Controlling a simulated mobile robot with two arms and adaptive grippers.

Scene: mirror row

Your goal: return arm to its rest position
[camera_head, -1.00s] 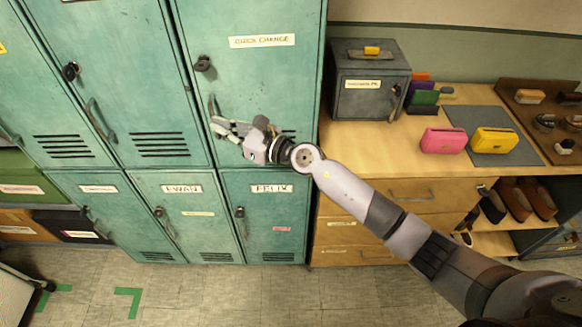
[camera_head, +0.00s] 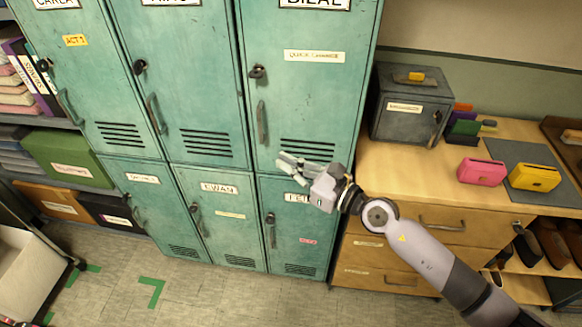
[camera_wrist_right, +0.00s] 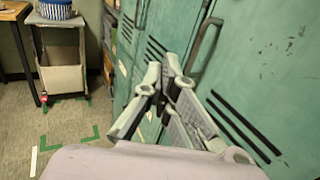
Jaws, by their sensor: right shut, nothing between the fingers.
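My right arm comes in from the lower right in the head view. Its gripper (camera_head: 292,165) is shut and empty, in front of the teal lockers, near the seam between the upper locker with the "QUICK CHANGE" label (camera_head: 314,56) and the lower locker (camera_head: 300,252) whose name label it partly covers. In the right wrist view the gripper's fingers (camera_wrist_right: 165,85) are together, with a locker door and its handle (camera_wrist_right: 204,40) close beyond them. I cannot tell whether the fingers touch the door. The locker doors look closed. My left gripper is not in view.
A wooden counter (camera_head: 390,170) with drawers stands right of the lockers. It carries a grey metal box (camera_head: 408,120), a pink pouch (camera_head: 481,172) and a yellow pouch (camera_head: 534,177). A shelf with a green box (camera_head: 65,160) is at left. The floor (camera_head: 215,295) in front is open.

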